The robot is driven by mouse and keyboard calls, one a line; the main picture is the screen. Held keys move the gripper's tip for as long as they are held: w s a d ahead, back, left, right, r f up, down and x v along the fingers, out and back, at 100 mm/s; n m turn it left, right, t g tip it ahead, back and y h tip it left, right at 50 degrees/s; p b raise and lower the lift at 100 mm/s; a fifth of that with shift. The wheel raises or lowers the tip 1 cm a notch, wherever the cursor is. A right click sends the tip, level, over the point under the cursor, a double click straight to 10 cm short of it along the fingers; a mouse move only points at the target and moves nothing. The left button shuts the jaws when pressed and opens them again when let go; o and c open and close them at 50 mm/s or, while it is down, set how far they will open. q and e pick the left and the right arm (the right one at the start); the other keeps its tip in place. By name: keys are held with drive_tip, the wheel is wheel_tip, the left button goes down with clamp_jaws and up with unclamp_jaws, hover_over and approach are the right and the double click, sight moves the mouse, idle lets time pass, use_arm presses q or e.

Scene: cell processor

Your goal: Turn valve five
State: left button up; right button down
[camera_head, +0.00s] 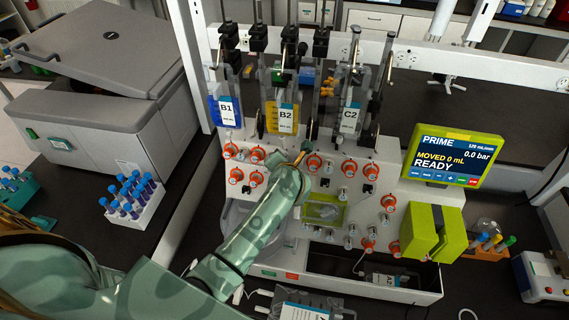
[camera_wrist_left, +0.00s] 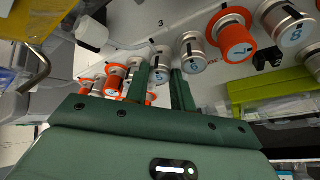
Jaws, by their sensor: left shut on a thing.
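The white processor panel (camera_head: 350,222) carries several valves, some with orange collars and some plain silver. My left gripper (camera_head: 303,153) is at the panel's upper middle, hiding what lies behind it. In the left wrist view, its two green fingers (camera_wrist_left: 166,88) are shut on a silver valve knob (camera_wrist_left: 163,65), one finger on each side. My right gripper is out of view.
Bags marked B1 (camera_head: 227,112), B2 (camera_head: 285,118) and C2 (camera_head: 349,120) hang above the panel. A green-framed screen (camera_head: 444,157) reads READY. A green box (camera_head: 430,233) sticks out at the panel's right. A tube rack (camera_head: 133,200) stands on the left bench.

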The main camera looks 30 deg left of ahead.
use_arm(q)
drive_tip(key=shift+n+h, duration=0.3)
drive_tip(key=shift+n, duration=0.6)
drive_tip(key=shift+f, duration=0.1)
drive_tip(key=o, duration=1)
